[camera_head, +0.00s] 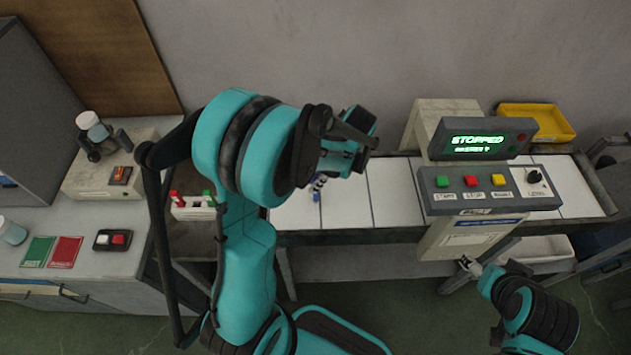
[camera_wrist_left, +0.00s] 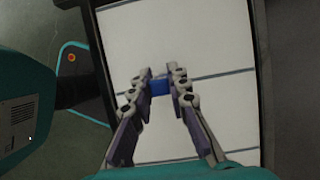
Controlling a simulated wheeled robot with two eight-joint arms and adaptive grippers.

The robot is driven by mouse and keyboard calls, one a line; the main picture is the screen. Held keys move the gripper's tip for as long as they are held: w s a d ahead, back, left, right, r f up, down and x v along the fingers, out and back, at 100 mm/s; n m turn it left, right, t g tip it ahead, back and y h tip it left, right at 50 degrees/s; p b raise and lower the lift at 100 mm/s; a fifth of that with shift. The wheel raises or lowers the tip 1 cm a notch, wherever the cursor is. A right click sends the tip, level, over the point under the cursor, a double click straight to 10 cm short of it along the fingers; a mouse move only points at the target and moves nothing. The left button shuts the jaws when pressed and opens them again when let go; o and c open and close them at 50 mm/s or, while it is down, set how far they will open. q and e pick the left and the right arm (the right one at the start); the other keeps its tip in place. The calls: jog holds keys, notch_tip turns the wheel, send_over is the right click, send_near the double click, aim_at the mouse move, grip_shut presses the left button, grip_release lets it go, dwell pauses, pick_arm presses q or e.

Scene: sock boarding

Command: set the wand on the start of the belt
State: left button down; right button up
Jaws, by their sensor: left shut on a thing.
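My left gripper (camera_wrist_left: 160,84) is shut on the wand (camera_wrist_left: 158,88), of which only a small blue piece shows between the fingertips. In the head view the left arm hides most of this gripper (camera_head: 319,184), and a bit of blue wand (camera_head: 316,196) shows below the fingers. The gripper is over the left part of the white slatted belt (camera_head: 395,190), which also fills the left wrist view (camera_wrist_left: 205,40). I cannot tell whether the wand touches the belt. My right gripper (camera_head: 468,264) is low in front of the control post, too small to read.
A control panel (camera_head: 488,188) and a display (camera_head: 482,139) reading "STOPPED" stand over the belt's right part. A yellow bin (camera_head: 536,122) is behind. A side table at left holds a small machine (camera_head: 108,165), a switch box (camera_head: 112,240), and green and red cards (camera_head: 66,252).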

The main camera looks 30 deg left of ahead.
pick_arm(q)
jog(key=c, duration=1.5)
grip_release()
jog(key=shift+f, duration=0.1)
jog(key=shift+o, duration=0.2)
jog(key=shift+r+p, duration=0.25)
jog(key=shift+p, duration=0.05)
jog(key=p+v, duration=0.3)
jog(key=v, duration=0.8)
jog(key=s+d+r+n+t+h, duration=0.2)
jog(key=s+r+n+t, duration=0.1)
jog(key=s+n+t, duration=0.1)
jog(key=s+d+r+n+t+h, duration=0.2)
jog(key=s+d+n+t, duration=0.1)
jog(key=s+n+t, duration=0.2)
jog(key=shift+s+d+r+n+t, duration=0.2)
jog(key=shift+s+r+n+t, duration=0.15)
jog(key=shift+s+n, duration=0.8)
jog(key=shift+w+n, duration=0.25)
jog(key=shift+w, duration=0.05)
